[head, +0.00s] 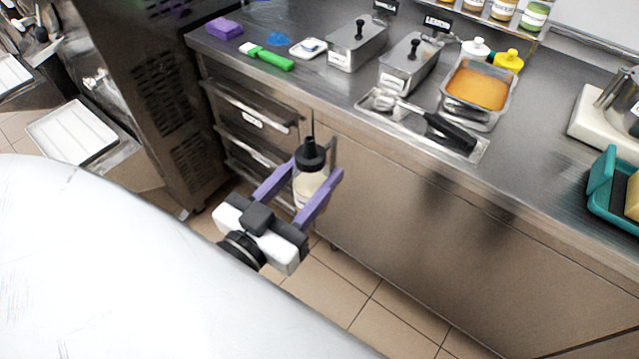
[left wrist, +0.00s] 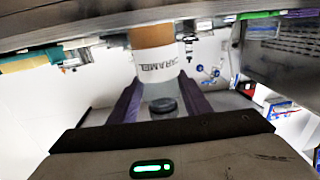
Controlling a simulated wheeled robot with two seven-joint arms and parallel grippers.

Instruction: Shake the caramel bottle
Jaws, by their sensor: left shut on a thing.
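The caramel bottle (head: 310,185) is a clear squeeze bottle with a black nozzle cap and pale contents. My left gripper (head: 312,176) is shut on it, with one purple finger on each side. The bottle stands about upright in the head view, held in the air in front of the counter cabinets. In the left wrist view the bottle (left wrist: 155,68) sits between the fingers, with its "CARAMEL" label upside down and amber content above the label. My right gripper is in neither view.
The steel counter (head: 330,95) holds lidded metal tins (head: 357,45), a pan of orange mix (head: 478,88), a scoop on a tray (head: 450,130), and white and yellow bottles (head: 508,60). A teal container (head: 603,185) stands at right. Tiled floor below is clear.

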